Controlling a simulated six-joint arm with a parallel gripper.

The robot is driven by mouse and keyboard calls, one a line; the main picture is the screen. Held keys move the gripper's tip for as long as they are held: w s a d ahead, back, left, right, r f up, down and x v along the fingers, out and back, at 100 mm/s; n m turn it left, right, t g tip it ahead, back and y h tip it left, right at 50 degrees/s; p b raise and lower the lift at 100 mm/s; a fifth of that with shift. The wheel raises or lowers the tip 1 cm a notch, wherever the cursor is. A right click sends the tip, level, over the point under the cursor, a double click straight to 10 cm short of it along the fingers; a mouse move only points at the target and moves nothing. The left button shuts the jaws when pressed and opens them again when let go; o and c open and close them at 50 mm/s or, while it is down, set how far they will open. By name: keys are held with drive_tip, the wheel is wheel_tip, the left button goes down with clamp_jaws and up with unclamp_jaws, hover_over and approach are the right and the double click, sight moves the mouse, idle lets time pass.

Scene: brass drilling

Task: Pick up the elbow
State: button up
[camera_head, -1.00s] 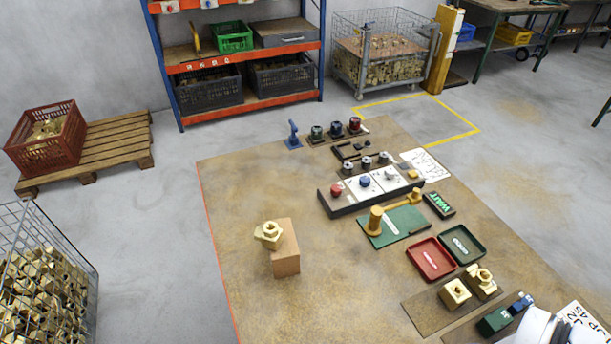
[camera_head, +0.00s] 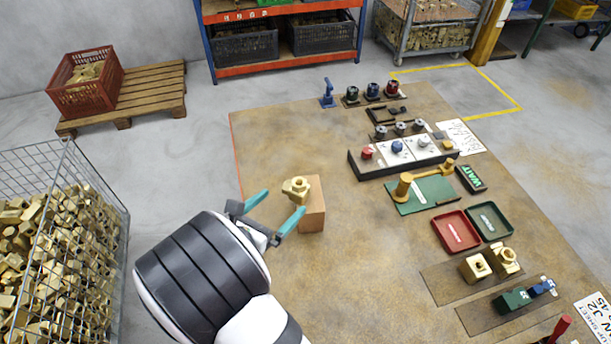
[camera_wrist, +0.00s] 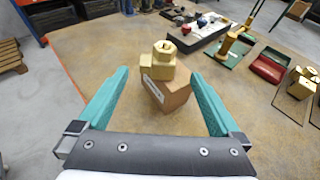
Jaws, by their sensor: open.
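The brass elbow (camera_head: 296,188) sits at the left side of a brown block (camera_head: 313,205) on the table, with a nut-like end facing up. In the wrist view the elbow (camera_wrist: 160,62) is ahead, between the lines of my two fingers, and the block (camera_wrist: 168,92) is behind and under part of it. My gripper (camera_head: 279,209) is open and empty, with teal fingers either side of the elbow's line. In the wrist view my gripper (camera_wrist: 160,78) has its fingertips just short of the elbow, with no contact visible.
To the right stand a green plate with a brass handle (camera_head: 425,190), a red tray (camera_head: 456,232), a green tray (camera_head: 488,222) and brass fittings (camera_head: 475,267). A dark rack (camera_head: 405,160) is behind. The table (camera_head: 350,280) is bare around the block.

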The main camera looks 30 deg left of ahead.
sight(291, 194)
drive_tip(key=x, duration=0.8)
drive_tip(key=shift+w+a+f, duration=0.15)
drive_tip(key=shift+f, duration=0.3)
clamp_jaws()
